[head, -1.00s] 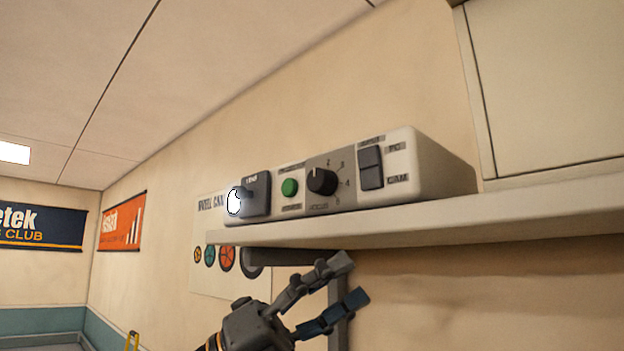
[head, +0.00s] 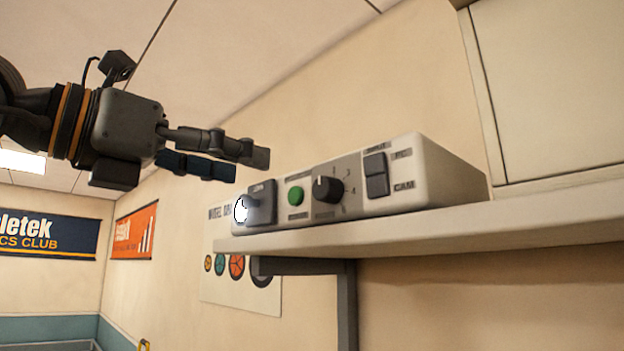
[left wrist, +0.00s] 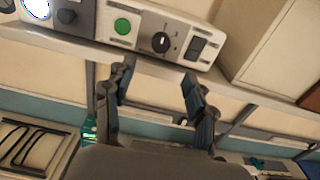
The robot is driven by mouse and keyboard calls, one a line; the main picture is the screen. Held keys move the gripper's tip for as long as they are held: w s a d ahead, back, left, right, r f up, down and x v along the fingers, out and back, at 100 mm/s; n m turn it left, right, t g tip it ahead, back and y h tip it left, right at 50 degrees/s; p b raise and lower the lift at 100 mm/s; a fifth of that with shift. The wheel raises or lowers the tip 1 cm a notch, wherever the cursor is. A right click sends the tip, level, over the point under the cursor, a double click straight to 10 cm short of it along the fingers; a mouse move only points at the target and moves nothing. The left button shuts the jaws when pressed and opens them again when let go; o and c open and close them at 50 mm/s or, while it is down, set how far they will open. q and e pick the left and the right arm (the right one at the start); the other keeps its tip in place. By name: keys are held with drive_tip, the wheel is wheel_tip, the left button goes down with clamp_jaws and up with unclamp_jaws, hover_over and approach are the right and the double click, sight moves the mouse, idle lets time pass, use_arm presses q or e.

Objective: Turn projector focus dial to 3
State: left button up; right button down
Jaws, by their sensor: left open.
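The projector control box (head: 447,183) is a pale unit on a wall shelf. Its focus dial (head: 327,189) is a round black knob whose light pointer mark faces up and left, with printed numbers around its right side. The dial also shows in the left wrist view (left wrist: 160,42), beyond the fingertips. My left gripper (head: 246,166) is open and empty, up and left of the dial in the head view, fingers pointing right. It is apart from the dial. In the left wrist view the two fingers (left wrist: 160,75) are spread wide. My right gripper is not in view.
Left of the dial are a green button (head: 296,196) and a dark block with a lever (head: 262,202); right of it is a black rocker switch (head: 376,175). The shelf (head: 420,231) juts out below. A cabinet (head: 550,90) stands at the right.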

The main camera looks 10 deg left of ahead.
sight(320, 186)
use_arm(q)
drive_tip(key=p+x, duration=0.4)
drive_tip(key=x, duration=0.7)
drive_tip(key=shift+w+d+r+p, duration=0.1)
drive_tip(key=shift+d+p, duration=0.1)
drive_tip(key=shift+p, duration=0.15)
drive_tip(key=shift+w+d, duration=0.25)
drive_tip(key=shift+w, duration=0.2)
drive_tip(key=shift+s, duration=0.1)
drive_tip(key=c, duration=1.1)
drive_tip(key=shift+c, duration=0.2)
